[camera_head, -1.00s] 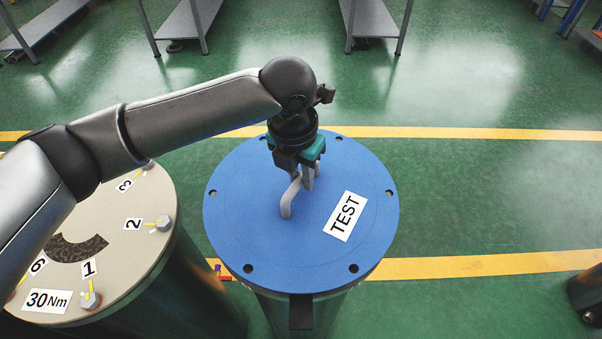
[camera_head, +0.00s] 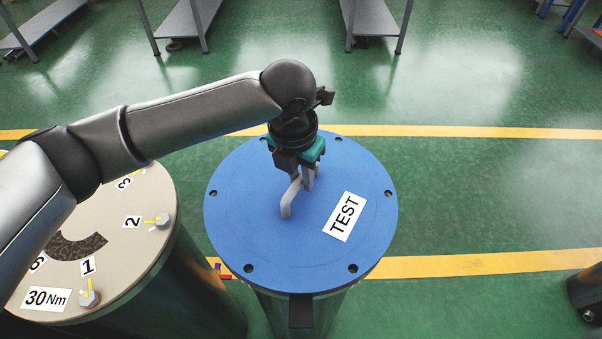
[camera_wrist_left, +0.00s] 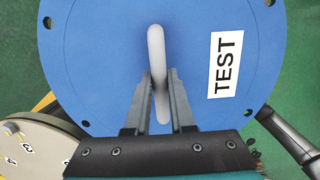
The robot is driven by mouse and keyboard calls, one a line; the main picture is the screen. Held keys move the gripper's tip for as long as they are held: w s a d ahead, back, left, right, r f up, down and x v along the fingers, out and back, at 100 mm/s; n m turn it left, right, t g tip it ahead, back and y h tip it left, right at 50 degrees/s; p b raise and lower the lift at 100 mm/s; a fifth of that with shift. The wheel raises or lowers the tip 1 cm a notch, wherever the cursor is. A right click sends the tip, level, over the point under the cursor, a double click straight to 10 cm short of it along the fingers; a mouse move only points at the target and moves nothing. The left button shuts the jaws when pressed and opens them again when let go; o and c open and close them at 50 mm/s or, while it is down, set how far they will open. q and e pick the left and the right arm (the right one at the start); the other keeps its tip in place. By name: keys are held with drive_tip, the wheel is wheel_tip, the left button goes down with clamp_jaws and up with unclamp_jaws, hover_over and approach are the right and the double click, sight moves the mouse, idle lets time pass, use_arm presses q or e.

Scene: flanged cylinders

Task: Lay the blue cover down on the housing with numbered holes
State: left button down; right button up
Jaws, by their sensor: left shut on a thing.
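The blue cover (camera_head: 260,235) is a round disc with bolt holes near its rim, a white TEST label and a grey bar handle (camera_head: 288,203). It lies over a dark cylinder (camera_head: 325,312), apparently the housing; its numbered holes are not in view. I cannot tell whether the cover touches it. My left gripper (camera_head: 304,180) is shut on the handle from above. The left wrist view shows the cover (camera_wrist_left: 100,60) and the handle (camera_wrist_left: 157,75) between the two fingers (camera_wrist_left: 159,90). My right gripper is not in view.
A second cylinder with a beige flange (camera_head: 110,250) stands close at the left, with numbered labels, bolts and a 30Nm label. Grey benches (camera_head: 190,18) stand at the back. The green floor to the right is mostly clear, with yellow lines. A dark cylindrical object (camera_head: 588,295) shows at the right edge.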

sight(300, 178)
use_arm(q)
drive_tip(key=shift+f, duration=0.3)
idle(0.4)
drive_tip(key=c, duration=0.7)
unclamp_jaws()
drive_tip(key=shift+s+f, duration=0.1)
drive_tip(key=shift+f, duration=0.1)
drive_tip(key=shift+s+a+r, duration=0.1)
drive_tip(key=shift+r, duration=1.25)
drive_tip(key=shift+s+a+r, duration=0.1)
drive_tip(key=shift+s+r, duration=0.05)
drive_tip(key=shift+r, duration=1)
drive_tip(key=shift+s+a+r, duration=0.1)
drive_tip(key=shift+s+r, duration=0.05)
drive_tip(key=shift+r, duration=0.95)
drive_tip(key=shift+s+f, duration=0.1)
